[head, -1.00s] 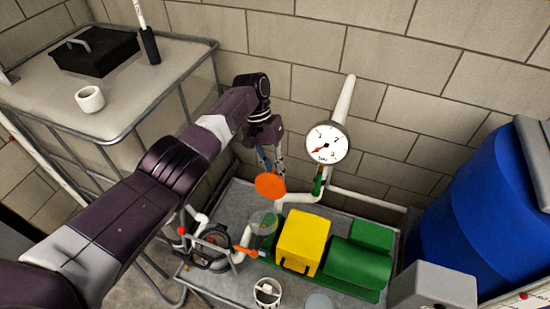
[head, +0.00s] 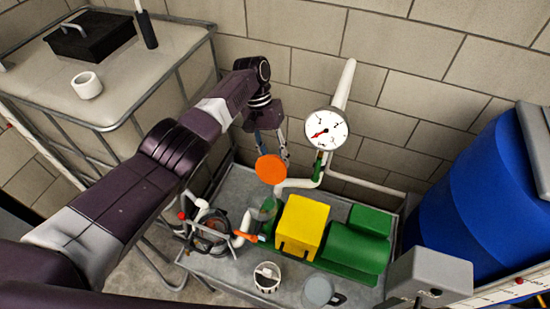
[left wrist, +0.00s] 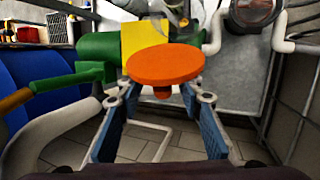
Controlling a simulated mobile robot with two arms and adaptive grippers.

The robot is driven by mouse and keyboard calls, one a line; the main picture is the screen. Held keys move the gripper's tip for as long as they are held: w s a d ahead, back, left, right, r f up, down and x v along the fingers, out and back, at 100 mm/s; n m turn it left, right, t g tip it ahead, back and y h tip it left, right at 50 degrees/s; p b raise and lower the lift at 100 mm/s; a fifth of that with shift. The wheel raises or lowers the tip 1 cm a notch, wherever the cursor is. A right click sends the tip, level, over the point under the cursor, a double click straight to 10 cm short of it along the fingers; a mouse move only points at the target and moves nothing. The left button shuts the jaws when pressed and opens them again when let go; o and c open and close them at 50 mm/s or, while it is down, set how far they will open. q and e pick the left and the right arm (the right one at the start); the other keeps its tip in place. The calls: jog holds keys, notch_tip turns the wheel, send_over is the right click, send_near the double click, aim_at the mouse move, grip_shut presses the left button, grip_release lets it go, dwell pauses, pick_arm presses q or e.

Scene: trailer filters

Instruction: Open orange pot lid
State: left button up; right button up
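The orange lid (head: 271,169), a round disc, is in the air at the tips of my left gripper (head: 269,146). In the left wrist view the lid (left wrist: 165,64) spans between the fingertips of my left gripper (left wrist: 160,96), with a short orange stem below it. The fingers are spread to about the disc's width and appear shut on it; the exact contact is hidden under the disc. The clear pot (head: 264,211) stands below and apart from the lid, beside the yellow box. My right gripper is not in view.
The yellow box (head: 302,227) and green pump (head: 355,250) stand on a grey metal table (head: 230,270). A round gauge (head: 326,128) on a white pipe is close right of my left gripper. A blue barrel (head: 480,210) is at right, a white tank (head: 130,85) at left.

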pick_arm(q)
jog(key=v, duration=0.7)
jog(key=shift+r, duration=0.15)
jog(key=shift+w+a, duration=0.1)
